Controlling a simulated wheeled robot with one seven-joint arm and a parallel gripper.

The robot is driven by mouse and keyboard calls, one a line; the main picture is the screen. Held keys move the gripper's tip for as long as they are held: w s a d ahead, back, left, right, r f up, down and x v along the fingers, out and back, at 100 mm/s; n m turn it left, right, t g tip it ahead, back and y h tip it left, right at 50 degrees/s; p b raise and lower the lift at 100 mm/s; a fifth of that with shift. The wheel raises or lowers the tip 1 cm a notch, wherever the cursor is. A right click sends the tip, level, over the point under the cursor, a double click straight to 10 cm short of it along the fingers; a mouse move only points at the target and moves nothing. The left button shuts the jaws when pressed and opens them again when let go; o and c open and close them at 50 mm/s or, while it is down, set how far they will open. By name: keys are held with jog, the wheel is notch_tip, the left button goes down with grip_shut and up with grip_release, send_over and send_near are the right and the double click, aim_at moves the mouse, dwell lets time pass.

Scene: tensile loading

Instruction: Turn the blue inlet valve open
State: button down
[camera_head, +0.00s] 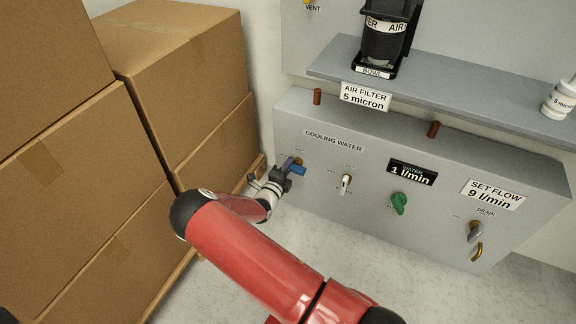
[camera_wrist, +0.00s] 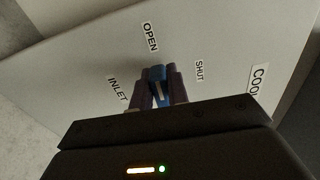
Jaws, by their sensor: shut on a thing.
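The blue inlet valve handle (camera_head: 298,170) is at the left end of the grey cooling water panel. My gripper (camera_head: 291,165) reaches it from the left and is shut on it. In the wrist view the blue handle (camera_wrist: 157,88) is between the two dark fingers of my gripper (camera_wrist: 160,72). The handle lies roughly along the fingers, with its far end toward the OPEN label (camera_wrist: 150,37). The SHUT label (camera_wrist: 200,71) is to the right and the INLET label (camera_wrist: 117,90) to the left. The fingers hide part of the handle and its pivot.
To the right on the panel are a white-handled valve (camera_head: 346,184), a green knob (camera_head: 399,203) and a grey drain valve (camera_head: 475,232). A display (camera_head: 410,173) reads WATER 1 l/min; a sign (camera_head: 493,194) reads SET FLOW 9 l/min. Cardboard boxes (camera_head: 85,150) stand close on the left.

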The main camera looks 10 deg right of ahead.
jog(key=shift+f+n, duration=0.1)
jog(key=shift+n, duration=0.3)
jog(key=c, duration=1.4)
grip_release()
jog(key=shift+o, duration=0.2)
jog(key=v, duration=0.8)
jog(key=shift+w, duration=0.1)
